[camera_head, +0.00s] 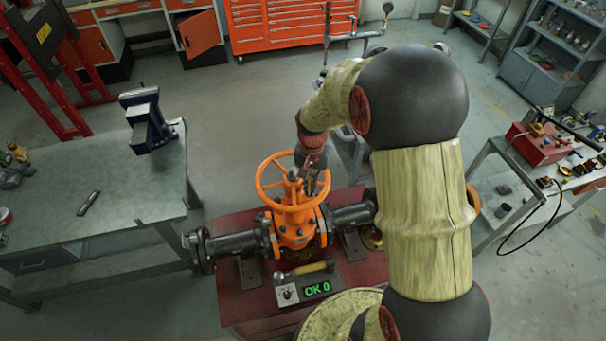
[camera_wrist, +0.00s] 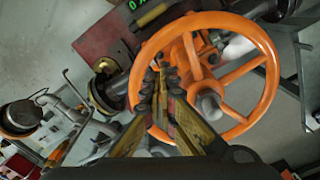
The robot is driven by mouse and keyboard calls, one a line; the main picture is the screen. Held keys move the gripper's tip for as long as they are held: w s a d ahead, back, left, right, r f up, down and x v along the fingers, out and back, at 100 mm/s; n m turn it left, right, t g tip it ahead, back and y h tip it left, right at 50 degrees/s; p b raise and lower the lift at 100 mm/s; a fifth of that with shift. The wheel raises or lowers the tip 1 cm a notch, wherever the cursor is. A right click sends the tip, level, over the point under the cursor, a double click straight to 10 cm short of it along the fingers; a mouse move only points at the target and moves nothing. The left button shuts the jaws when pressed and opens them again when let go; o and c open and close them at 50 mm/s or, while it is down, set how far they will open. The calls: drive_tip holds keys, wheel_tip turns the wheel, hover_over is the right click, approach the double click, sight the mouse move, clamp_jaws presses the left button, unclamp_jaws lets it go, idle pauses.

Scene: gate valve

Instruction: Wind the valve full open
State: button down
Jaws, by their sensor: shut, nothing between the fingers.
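The orange handwheel (camera_head: 290,194) sits on top of the orange gate valve (camera_head: 298,230), in a black pipe run on a dark red stand. My gripper (camera_head: 312,185) is at the wheel's right side, partly hidden by my wrist. In the wrist view the wheel (camera_wrist: 262,62) fills the upper right, and my gripper's fingers (camera_wrist: 168,75) point in over its left part, between rim and hub. The fingers are together with nothing between them. I cannot tell whether they touch a spoke or the rim.
A workbench (camera_head: 130,195) with a blue vise (camera_head: 146,118) stands left. A table with a red toolbox (camera_head: 540,148) stands right. The floor behind the valve is mostly clear.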

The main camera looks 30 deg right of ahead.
drive_tip(key=shift+f, duration=0.15)
wheel_tip(320, 180, down, 5)
drive_tip(key=b, duration=0.3)
drive_tip(key=shift+f+b, duration=0.15)
drive_tip(key=shift+b, duration=0.2)
idle(0.7)
drive_tip(key=shift+d, duration=0.1)
drive_tip(key=w+d, duration=0.1)
drive_tip(key=w, duration=0.3)
drive_tip(key=w+d, duration=0.2)
drive_tip(key=w, duration=0.3)
drive_tip(key=w+d, duration=0.2)
drive_tip(key=w, duration=0.2)
drive_tip(key=shift+w+d, duration=0.1)
drive_tip(key=shift+w, duration=0.2)
drive_tip(key=shift+w+a, duration=0.3)
drive_tip(key=shift+w, duration=0.2)
